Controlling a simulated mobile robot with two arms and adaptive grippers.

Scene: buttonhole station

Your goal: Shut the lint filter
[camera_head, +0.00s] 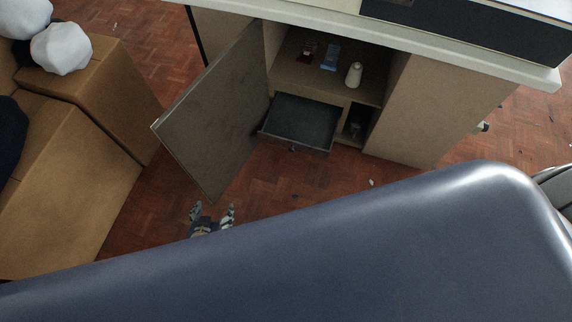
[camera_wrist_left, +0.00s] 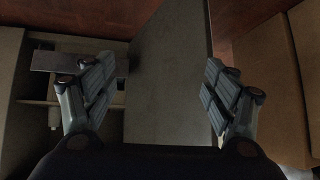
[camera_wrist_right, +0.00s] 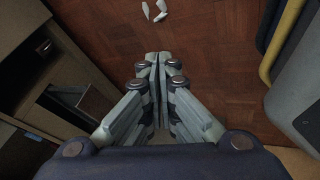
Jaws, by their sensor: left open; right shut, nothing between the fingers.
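The lint filter (camera_head: 303,119) looks like a dark, shallow drawer with a small knob, pulled out low in the open cabinet (camera_head: 430,105). In the left wrist view, a flat panel (camera_wrist_left: 68,62) at upper left may be its front; I cannot be sure. My left gripper (camera_head: 212,212) is open and empty over the floor, in front of the filter and apart from it, near the cabinet door's lower corner. My right gripper (camera_wrist_right: 158,62) is shut and empty above the floor in the right wrist view, with the cabinet to its left; it is hidden in the head view.
The cabinet door (camera_head: 215,110) stands wide open left of the filter. Cardboard boxes (camera_head: 75,150) stand farther left. A shelf above the filter holds a white bottle (camera_head: 354,74) and a blue item (camera_head: 331,57).

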